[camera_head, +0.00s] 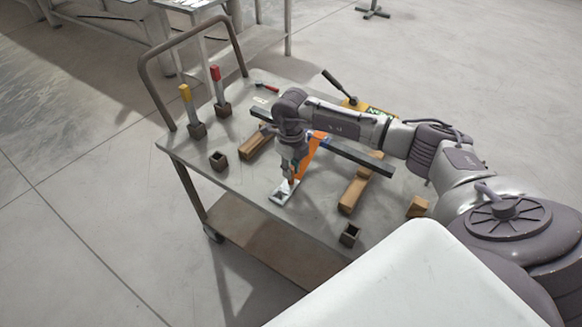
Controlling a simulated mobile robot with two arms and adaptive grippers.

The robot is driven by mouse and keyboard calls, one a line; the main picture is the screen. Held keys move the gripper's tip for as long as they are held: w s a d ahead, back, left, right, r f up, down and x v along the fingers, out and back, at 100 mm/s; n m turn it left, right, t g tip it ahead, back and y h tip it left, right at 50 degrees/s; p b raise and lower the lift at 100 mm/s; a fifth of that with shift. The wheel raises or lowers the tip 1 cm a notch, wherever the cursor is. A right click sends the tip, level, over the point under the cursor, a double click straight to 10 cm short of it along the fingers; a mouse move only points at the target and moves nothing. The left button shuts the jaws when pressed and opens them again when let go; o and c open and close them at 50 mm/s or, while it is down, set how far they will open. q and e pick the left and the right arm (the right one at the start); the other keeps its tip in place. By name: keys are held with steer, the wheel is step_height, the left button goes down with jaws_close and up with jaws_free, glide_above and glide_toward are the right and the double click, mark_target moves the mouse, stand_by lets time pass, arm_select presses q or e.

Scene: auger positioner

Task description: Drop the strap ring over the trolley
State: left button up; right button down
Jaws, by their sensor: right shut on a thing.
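My right gripper (291,179) points down over the middle of the grey cart (225,178), which I take to be the trolley. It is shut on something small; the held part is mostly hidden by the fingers. An orange strap (309,156) slopes down beside the fingers, close against a dark bar (352,156). I cannot tell whether the strap's ring is what the fingers hold. A small pale metal plate (281,197) lies on the cart top just below the fingertips; whether they touch it is unclear. My left gripper is out of view.
Wooden blocks (352,194) lie near the dark bar. Red-topped (217,86) and yellow-topped (187,103) posts stand in dark holders at the left. Empty dark sockets (349,236) and a yellow item (355,104) are also on the cart. A tube handle (160,92) rises at the left end.

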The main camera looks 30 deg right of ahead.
steer(key=c, duration=1)
jaws_free()
step_height(320, 180, up, 12)
steer(key=shift+f, duration=0.1)
